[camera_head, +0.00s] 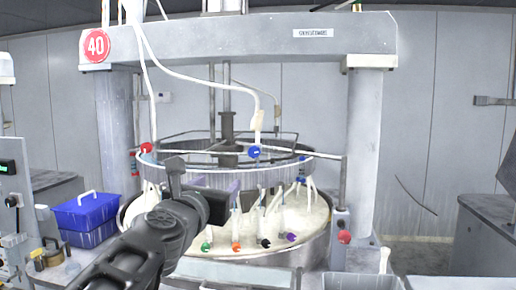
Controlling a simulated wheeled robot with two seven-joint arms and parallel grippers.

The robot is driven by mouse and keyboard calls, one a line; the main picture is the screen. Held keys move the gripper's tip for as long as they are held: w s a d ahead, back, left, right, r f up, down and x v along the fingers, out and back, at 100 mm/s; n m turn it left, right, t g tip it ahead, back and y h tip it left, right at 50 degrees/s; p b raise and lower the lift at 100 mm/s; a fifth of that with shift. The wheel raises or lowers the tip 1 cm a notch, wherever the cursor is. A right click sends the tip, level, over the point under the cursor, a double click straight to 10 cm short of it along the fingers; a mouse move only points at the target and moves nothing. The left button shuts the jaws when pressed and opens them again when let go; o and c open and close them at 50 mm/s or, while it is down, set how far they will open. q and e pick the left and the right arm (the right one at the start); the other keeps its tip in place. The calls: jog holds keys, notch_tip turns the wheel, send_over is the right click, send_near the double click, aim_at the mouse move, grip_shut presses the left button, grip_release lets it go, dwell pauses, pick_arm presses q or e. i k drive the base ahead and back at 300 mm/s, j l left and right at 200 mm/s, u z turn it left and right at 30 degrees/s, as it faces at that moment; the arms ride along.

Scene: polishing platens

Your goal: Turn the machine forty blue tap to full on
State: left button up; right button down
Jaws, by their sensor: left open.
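The machine with the red round 40 sign (96,45) stands in front of me. A round blue tap (254,151) sits on the near side of its raised ring, below a white hose. A red tap (146,148) is on the ring's left side. My left gripper (197,184) is open and empty. It shows in front of the ring, to the left of and lower than the blue tap, apart from it in the picture. The exact turn of the tap is too small to tell. My right gripper is not in view.
Green, orange, black and purple knobs (236,247) hang below the ring over the pale round basin (312,240). Blue crates (86,211) stand at left. A grey bin (362,282) is at the lower right. A thick column (362,150) rises right of the ring.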

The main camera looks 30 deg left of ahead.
aim_at(254, 152)
jog(key=i+j, duration=0.25)
jog(key=i, duration=0.25)
jog(key=i+j, duration=0.3)
jog(key=i, duration=0.2)
